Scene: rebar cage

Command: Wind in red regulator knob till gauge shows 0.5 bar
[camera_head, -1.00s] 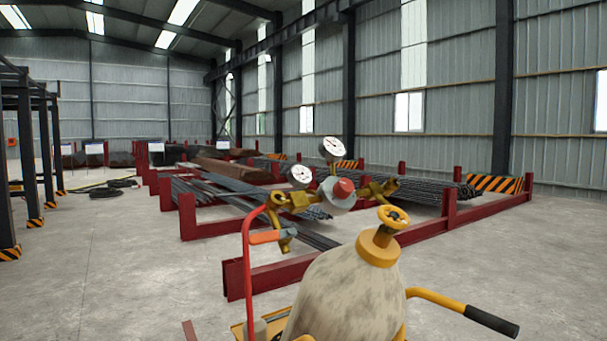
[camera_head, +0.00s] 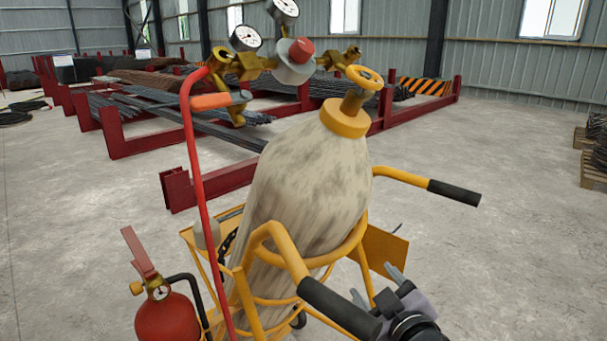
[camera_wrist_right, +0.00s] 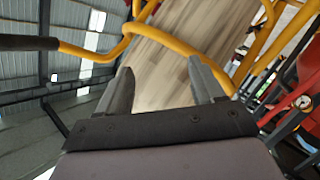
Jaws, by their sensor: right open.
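The red regulator knob (camera_head: 302,50) sits on a grey round body at the top of the gas cylinder (camera_head: 310,185), between brass fittings. Two white dial gauges stand by it: a lower left gauge (camera_head: 246,38) and an upper gauge (camera_head: 284,10), cut by the top edge. Their readings are too small to tell. The yellow valve handwheel (camera_head: 365,77) is right of the knob. My right gripper (camera_head: 376,285) is low, beside the trolley's black handle grip and well below the knob. In the right wrist view its fingers (camera_wrist_right: 163,90) are apart with nothing between them. My left gripper is not seen.
A red fire extinguisher (camera_head: 167,317) and a red hose (camera_head: 200,190) are at left. Red rebar racks (camera_head: 180,188) stand behind.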

